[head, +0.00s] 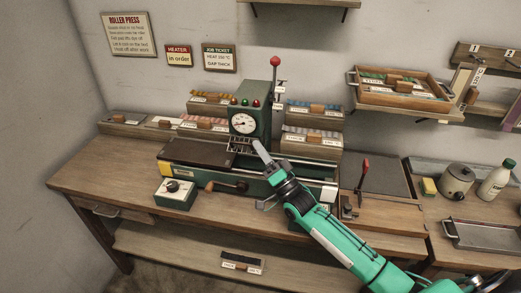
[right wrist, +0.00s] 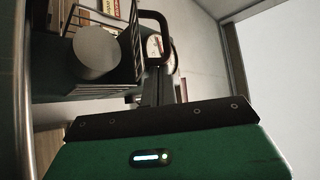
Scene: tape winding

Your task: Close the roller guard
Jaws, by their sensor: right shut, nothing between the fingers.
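The roller press (head: 262,115) stands on the wooden bench, green, with a round gauge and coloured lamps. Its dark wire guard (head: 241,146) sits below the gauge, partly hidden by my gripper. In the right wrist view the guard's black bars (right wrist: 128,52) stand beside a grey roller (right wrist: 97,52). I cannot tell for certain how far the guard is tilted. My right gripper (head: 260,147) is shut and empty, its tip at the right side of the guard; I cannot tell if it touches. My left gripper is not in view.
A lever with a red knob (head: 275,62) rises behind the press. A control box with a dial (head: 176,192) and a crank (head: 227,186) are at the front. A second red-handled lever (head: 364,172) stands right. Labelled trays (head: 313,112) line the back.

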